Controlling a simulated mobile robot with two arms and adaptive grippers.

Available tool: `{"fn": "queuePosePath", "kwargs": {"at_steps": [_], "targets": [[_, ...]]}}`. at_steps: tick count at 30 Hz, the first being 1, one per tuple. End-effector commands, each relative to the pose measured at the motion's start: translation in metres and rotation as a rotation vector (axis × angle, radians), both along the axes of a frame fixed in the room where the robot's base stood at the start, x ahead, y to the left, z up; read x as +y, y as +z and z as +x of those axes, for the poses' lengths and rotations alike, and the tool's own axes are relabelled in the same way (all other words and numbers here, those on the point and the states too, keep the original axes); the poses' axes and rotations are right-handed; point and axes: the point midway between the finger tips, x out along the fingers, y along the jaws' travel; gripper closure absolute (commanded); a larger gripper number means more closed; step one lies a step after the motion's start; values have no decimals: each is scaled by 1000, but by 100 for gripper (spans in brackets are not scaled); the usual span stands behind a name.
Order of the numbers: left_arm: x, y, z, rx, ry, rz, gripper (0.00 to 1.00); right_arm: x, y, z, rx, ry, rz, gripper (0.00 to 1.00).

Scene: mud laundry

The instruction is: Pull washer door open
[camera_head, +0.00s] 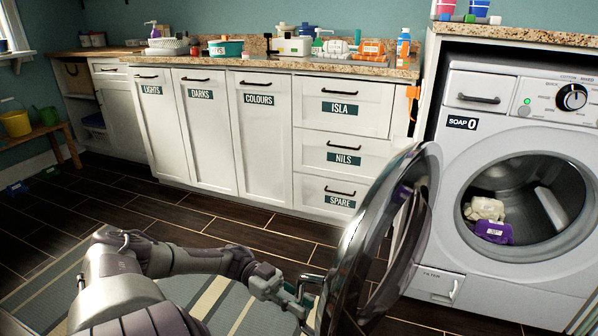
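The white washer (460,155) stands at the right. Its round door (352,262) is swung wide open toward me and shows nearly edge-on, with a shiny dark rim. A cream item (484,208) and a purple item (494,232) lie inside the exposed drum. My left arm comes in from the lower left. My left gripper (306,300) is at the door's outer left side, low down. It overlaps the rim in the picture. Whether it touches the door, and whether its fingers are closed, I cannot tell. My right gripper is out of view.
White labelled cabinets (215,130) line the back wall under a stone counter (280,66) with bottles and containers. A striped rug (230,300) lies on the dark floor. A bench (42,134) with a yellow bucket is at far left. Floor before the cabinets is clear.

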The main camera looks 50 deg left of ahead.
Motion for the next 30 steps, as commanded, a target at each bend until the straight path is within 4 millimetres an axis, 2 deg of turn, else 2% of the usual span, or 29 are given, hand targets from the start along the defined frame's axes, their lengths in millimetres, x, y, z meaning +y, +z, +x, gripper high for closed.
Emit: {"fn": "queuePosePath", "kwargs": {"at_steps": [1, 5, 14, 17, 20, 30], "targets": [[0, -4, -3, 12, -4, 5, 73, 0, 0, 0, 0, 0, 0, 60], [0, -3, -2, 9, -3, 3, 52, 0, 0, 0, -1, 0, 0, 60], [1, -1, -1, 3, 0, 2, 52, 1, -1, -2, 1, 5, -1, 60], [7, -1, -2, 3, 1, 2, 52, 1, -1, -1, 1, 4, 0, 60], [20, -1, -5, 3, 2, 3, 52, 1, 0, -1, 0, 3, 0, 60], [86, -1, -24, 1, 4, 2, 52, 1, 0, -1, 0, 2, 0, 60]]}}
